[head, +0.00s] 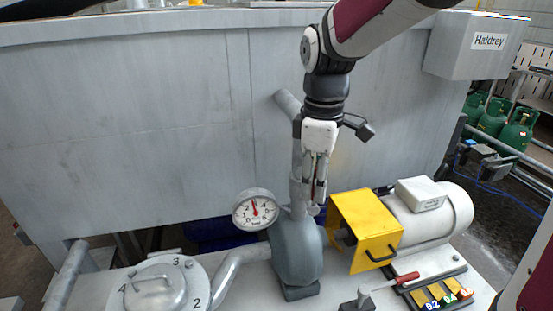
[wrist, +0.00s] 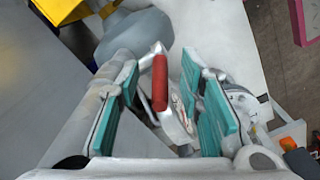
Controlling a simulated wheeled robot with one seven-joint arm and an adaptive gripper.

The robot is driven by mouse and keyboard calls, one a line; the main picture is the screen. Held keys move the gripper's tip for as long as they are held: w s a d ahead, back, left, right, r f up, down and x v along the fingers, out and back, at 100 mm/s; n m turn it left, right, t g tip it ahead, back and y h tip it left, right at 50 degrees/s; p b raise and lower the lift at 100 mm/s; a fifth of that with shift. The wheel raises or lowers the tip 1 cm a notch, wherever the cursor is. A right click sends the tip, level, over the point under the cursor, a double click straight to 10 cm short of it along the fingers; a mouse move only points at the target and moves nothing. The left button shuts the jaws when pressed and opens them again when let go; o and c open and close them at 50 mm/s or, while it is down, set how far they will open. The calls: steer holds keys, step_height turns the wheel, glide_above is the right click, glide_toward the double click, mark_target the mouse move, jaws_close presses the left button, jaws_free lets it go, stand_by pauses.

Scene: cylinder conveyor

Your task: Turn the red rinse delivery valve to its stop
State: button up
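The red valve handle (wrist: 160,83) shows in the wrist view as a short red grip on a pale metal lever, beside the grey delivery pipe (wrist: 85,120). My gripper (wrist: 161,74) is open, with one teal-padded finger on each side of the red handle. A gap shows between the handle and each pad, so neither appears to touch it. In the head view my gripper (head: 315,205) points down in front of the upright pipe (head: 297,165) above the grey pump casing (head: 296,252).
A dial gauge (head: 256,210) stands just left of the pipe. A yellow coupling guard (head: 364,230) and pale motor (head: 440,212) stand to the right. Another red-gripped lever (head: 395,280) lies in front. The grey tank wall (head: 150,120) rises close behind.

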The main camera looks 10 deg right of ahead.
steer(key=shift+f, duration=1)
jaws_close()
